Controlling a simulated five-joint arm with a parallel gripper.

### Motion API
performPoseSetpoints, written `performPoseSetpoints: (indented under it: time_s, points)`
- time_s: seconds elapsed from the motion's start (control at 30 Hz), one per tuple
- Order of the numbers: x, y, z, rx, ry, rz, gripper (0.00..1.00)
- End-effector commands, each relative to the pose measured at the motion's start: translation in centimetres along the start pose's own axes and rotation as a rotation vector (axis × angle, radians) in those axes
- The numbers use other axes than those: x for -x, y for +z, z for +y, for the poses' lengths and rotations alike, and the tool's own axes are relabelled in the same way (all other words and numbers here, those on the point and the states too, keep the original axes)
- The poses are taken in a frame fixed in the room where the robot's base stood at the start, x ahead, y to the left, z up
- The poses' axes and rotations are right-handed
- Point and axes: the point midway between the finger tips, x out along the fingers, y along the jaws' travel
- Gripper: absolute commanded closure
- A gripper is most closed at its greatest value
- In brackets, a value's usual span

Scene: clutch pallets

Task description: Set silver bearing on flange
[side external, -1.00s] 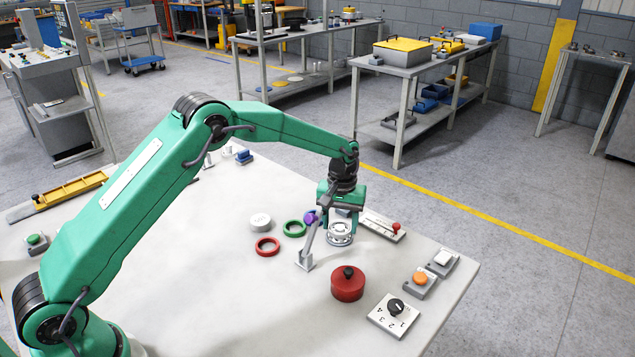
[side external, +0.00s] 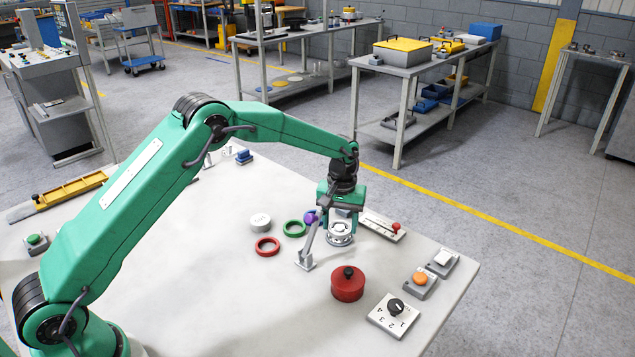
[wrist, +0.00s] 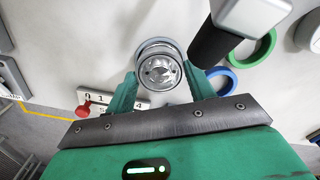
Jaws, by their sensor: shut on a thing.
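The silver bearing (wrist: 160,70) is a shiny round piece between my gripper's two green fingers in the wrist view. My gripper (side external: 340,226) points down over the table and is shut on it. The flange (side external: 340,240) is a pale round metal piece directly under the gripper in the side view. In the wrist view, a pale ring edge of the flange (wrist: 153,42) shows behind the bearing. The bearing looks roughly centred over the flange and very close to it. I cannot tell whether they touch.
A grey lever (side external: 307,250) stands close left of the gripper. Green (side external: 294,228) and red (side external: 267,247) rings and a white disc (side external: 260,222) lie farther left. A red lidded pot (side external: 347,284) is in front. A red-knobbed plate (side external: 384,227) is to the right.

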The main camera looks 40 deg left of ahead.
Motion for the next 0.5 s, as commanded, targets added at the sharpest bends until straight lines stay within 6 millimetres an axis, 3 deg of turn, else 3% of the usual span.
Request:
performPoseSetpoints:
  time_s: [0.5]
  points:
    - [-0.75,-0.01,0.01,0.0,0.0,0.0,0.72]
